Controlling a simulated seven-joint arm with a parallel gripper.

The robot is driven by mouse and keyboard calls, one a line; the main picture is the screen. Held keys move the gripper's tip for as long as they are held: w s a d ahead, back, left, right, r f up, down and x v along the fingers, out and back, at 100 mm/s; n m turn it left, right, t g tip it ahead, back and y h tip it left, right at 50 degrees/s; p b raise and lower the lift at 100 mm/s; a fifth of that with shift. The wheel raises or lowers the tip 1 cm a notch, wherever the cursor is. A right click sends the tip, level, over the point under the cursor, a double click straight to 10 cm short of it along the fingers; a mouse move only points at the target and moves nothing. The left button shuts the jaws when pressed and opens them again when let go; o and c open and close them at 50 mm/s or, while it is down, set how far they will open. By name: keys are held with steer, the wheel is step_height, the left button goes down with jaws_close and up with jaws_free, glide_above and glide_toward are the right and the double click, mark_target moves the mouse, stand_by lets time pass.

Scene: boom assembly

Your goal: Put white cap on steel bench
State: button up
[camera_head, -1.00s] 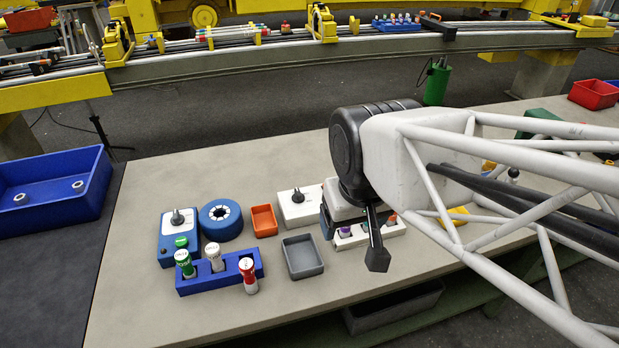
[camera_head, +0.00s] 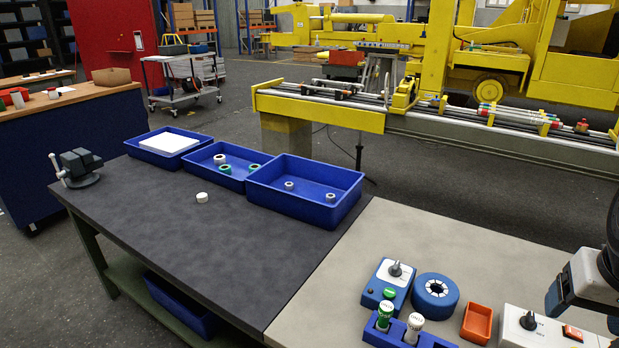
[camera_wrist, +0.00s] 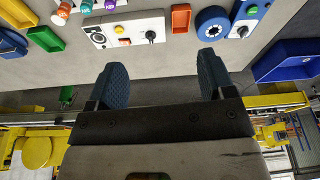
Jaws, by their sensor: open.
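A small white cap (camera_head: 202,197) lies on the dark grey bench (camera_head: 190,245) in the head view, in front of the blue trays. A white-topped vial (camera_head: 414,325) stands in a blue holder on the beige bench (camera_head: 430,245). I cannot tell which bench top is steel. My gripper (camera_wrist: 163,82) shows in the wrist view with its two blue pads wide apart and nothing between them. It is over the beige bench side, far from the white cap. In the head view only part of my arm shows at the right edge.
A blue round fixture (camera_head: 436,289) and an orange tray (camera_head: 477,323) stand on the beige bench. The dark bench's middle is clear.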

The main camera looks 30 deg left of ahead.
steer(key=w+a+r+n+y, duration=0.1)
steer(key=w+a+r+n, duration=0.15)
steer(key=w+a, duration=0.9)
steer(key=w+a+r+n, duration=0.2)
steer(key=w+a+r, duration=0.2)
steer(key=w+a, duration=0.75)
steer(key=w+a+f+n+y, duration=0.1)
steer(key=w+a+f, duration=0.1)
steer(key=w+a, duration=0.6)
steer(key=w+a+f+n, duration=0.1)
steer(key=w+a, duration=0.2)
steer(key=a, duration=0.8)
steer(key=w+a+f+n+y, duration=0.1)
steer(key=w+a+f+n, duration=0.1)
steer(key=w+a, duration=0.6)
steer(key=a+f, duration=0.4)
steer(key=a, duration=1.2)
steer(key=n+g+y, duration=0.2)
steer(key=n, duration=0.4)
glide_toward(202, 198)
steer(key=shift+w+a+f, duration=0.55)
steer(key=shift+a+f, duration=0.3)
steer(key=shift+a, duration=0.1)
steer(key=shift+f, duration=0.15)
